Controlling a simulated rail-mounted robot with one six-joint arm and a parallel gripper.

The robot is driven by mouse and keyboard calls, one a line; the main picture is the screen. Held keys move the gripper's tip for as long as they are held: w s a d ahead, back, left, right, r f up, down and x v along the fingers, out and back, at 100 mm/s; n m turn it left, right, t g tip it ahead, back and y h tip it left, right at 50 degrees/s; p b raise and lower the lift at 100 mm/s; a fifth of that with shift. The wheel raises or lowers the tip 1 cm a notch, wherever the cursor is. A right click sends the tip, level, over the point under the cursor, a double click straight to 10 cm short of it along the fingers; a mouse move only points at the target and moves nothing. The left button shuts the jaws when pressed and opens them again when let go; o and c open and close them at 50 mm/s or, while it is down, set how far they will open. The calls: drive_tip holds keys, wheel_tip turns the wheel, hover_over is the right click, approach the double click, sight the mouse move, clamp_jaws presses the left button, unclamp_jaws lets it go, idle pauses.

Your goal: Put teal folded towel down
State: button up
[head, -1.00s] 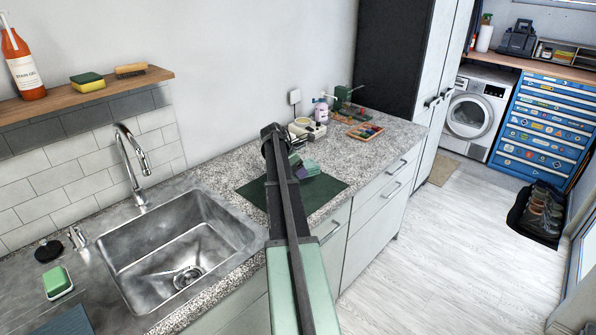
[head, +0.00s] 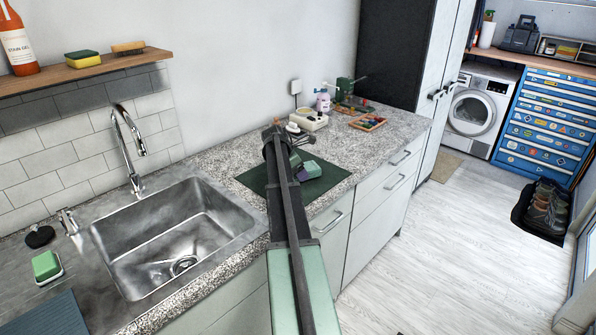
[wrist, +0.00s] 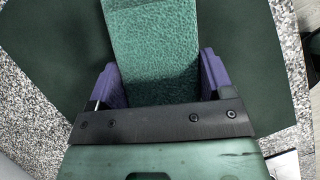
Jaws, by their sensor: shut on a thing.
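The teal folded towel (wrist: 152,50) is a thick textured strip between the two purple fingers of my gripper (wrist: 157,85) in the wrist view. My gripper is shut on it. The towel's lower end is hidden behind the gripper's black bar. Below the towel lies a dark green mat (wrist: 250,60). In the head view, the towel (head: 310,170) and a purple finger show over the mat (head: 325,185) on the speckled counter, partly hidden by my arm. I cannot tell whether the towel touches the mat.
A steel sink (head: 205,225) with a tap is left of the mat. Behind the mat stand a pale device (head: 308,120), a spray bottle (head: 323,102), a green machine (head: 346,92) and a wooden tray (head: 367,123). Bare counter (head: 375,150) lies to the right.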

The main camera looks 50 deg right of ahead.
drive_tip(key=shift+f+b, duration=0.4)
